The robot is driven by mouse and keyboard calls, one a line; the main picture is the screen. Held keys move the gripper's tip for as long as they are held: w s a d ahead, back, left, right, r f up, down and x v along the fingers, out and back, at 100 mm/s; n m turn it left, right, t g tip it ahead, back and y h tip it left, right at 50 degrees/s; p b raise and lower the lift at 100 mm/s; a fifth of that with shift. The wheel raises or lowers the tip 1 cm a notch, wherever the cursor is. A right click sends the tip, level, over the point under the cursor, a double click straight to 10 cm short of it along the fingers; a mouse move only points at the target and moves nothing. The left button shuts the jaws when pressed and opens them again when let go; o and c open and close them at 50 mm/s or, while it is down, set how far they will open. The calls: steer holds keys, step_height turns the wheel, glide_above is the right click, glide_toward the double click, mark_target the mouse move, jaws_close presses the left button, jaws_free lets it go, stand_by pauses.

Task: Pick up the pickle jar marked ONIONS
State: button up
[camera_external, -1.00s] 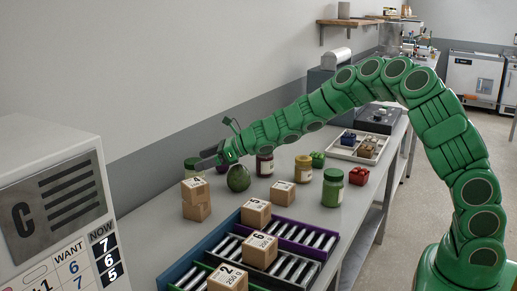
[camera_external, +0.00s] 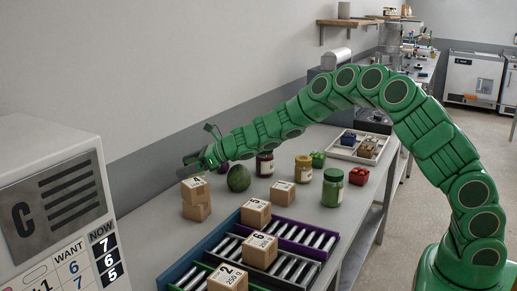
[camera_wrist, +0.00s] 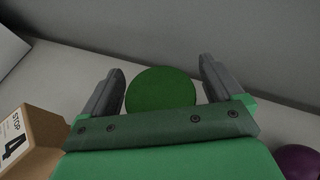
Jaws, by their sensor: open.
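In the wrist view, my gripper (camera_wrist: 160,68) is open, its two fingers on either side of a round green lid (camera_wrist: 160,88). The lid seems to belong to a jar seen from above; no label shows. In the external view, my gripper (camera_external: 193,160) is over the far left of the bench, behind the stacked cartons, and that jar is hidden there. I cannot read ONIONS on any label.
A carton marked 4 (camera_wrist: 32,140) is close at left in the wrist view, and a purple round thing (camera_wrist: 298,162) is at lower right. A dark green avocado-like thing (camera_external: 239,179) stands on the bench. Roller trays (camera_external: 300,237) with cartons are in front; the wall is behind.

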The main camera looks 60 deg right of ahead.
steer(key=shift+c, duration=0.2)
steer(key=c, duration=1.4)
step_height(320, 180, up, 3)
steer(key=shift+r, duration=0.2)
steer(key=shift+s+r, duration=1.6)
steer(key=shift+s, duration=0.75)
steer(key=shift+s+r, duration=1.65)
steer(key=shift+s, duration=0.65)
steer(key=shift+s+r, duration=1.6)
steer(key=shift+s, duration=0.75)
